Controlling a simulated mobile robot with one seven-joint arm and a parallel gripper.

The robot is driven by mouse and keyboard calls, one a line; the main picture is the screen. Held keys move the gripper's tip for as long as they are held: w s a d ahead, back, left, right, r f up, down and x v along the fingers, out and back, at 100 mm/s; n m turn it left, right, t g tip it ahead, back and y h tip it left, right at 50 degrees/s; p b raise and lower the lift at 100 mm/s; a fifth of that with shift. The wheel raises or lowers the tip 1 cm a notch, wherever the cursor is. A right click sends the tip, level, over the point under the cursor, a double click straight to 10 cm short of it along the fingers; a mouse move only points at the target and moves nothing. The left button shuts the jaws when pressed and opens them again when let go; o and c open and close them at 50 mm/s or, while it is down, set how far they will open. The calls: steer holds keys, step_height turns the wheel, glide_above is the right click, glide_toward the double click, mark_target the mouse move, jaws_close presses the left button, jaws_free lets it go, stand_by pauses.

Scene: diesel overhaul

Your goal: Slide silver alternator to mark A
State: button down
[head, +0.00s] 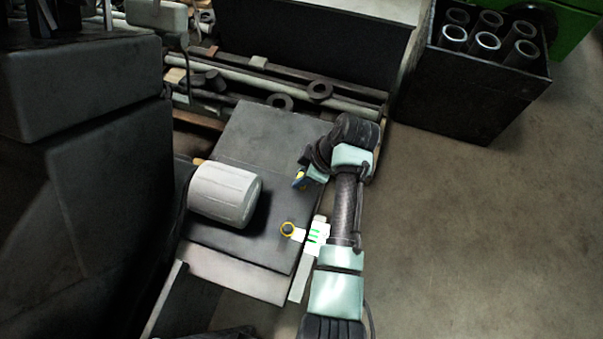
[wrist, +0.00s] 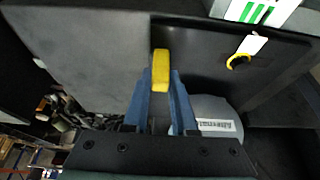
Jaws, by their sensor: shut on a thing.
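The silver alternator (head: 225,195) is a pale ribbed cylinder lying on its side on a dark board at the left. In the wrist view, a grey rounded body with a white label (wrist: 218,125), which looks like the alternator, shows partly behind my fingers. My gripper (head: 300,180) is right of the alternator and apart from it in the head view. Its blue fingers (wrist: 161,88) are shut on a small yellow piece (wrist: 161,67); whether this piece is fixed to something is unclear. I cannot make out a mark A.
A yellow ring (head: 287,229) lies at the dark board's (head: 240,243) right edge, beside a white box with green stripes (head: 317,236). Rails with dark rings (head: 319,90) run behind. A black crate (head: 480,95) with several metal cylinders stands back right. Floor at right is clear.

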steer(key=c, duration=0.7)
jaws_free()
steer(key=shift+s, duration=0.1)
steer(key=p+v, duration=0.1)
steer(key=v, duration=1.2)
steer(key=shift+p, duration=0.35)
